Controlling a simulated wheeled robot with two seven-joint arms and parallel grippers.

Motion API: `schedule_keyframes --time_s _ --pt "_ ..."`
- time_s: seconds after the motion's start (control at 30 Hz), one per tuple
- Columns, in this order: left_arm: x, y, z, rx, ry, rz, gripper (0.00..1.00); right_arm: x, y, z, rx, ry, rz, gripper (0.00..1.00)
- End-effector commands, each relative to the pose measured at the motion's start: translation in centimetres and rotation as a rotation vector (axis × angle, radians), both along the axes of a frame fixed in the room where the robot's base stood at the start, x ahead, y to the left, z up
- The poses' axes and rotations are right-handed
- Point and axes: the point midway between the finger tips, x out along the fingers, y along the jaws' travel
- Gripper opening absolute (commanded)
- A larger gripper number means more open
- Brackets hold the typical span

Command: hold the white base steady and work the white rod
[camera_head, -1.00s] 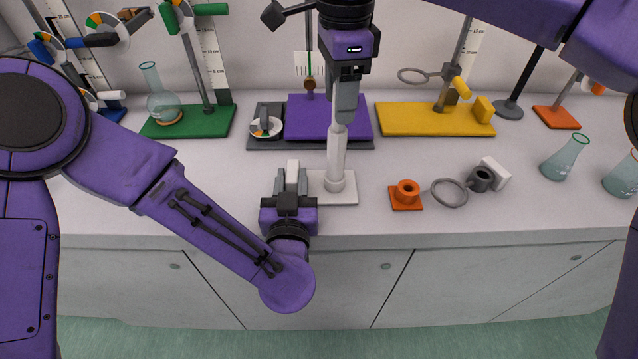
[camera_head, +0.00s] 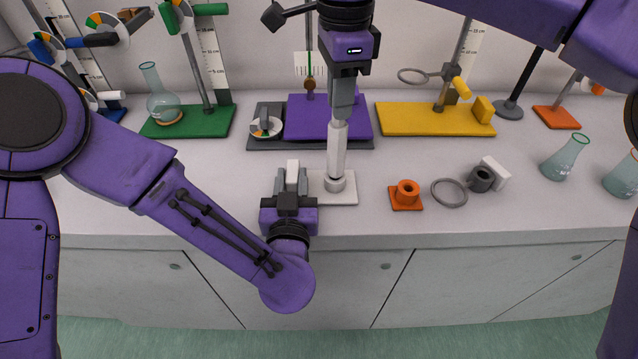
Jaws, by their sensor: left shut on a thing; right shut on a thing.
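The white base (camera_head: 344,197) is a flat plate with a short round socket (camera_head: 335,182), near the front edge of the bench. The white rod (camera_head: 337,148) stands upright over the socket; its lower end is at the socket. My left gripper (camera_head: 292,176) is shut on a raised white part at the left side of the base. My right gripper (camera_head: 341,104) points straight down from above and is shut on the top of the rod. The rod's upper end is hidden between the fingers.
An orange flanged piece (camera_head: 407,194), a grey ring (camera_head: 449,193) and a grey clamp (camera_head: 480,180) lie to the right. A purple block (camera_head: 297,118) and a yellow base (camera_head: 420,120) stand behind. Glass flasks (camera_head: 566,158) are at the far right.

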Motion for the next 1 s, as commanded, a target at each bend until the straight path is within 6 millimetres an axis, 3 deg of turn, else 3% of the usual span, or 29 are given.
schedule_keyframes --time_s 0.6,1.0 --pt "0.0 0.0 0.0 0.0 -0.001 0.0 0.0 0.0 0.0 2.5 0.001 -0.001 0.001 0.0" --pt "0.0 0.0 0.0 0.0 -0.001 0.0 0.0 0.0 0.0 2.7 0.001 0.0 0.001 0.0"
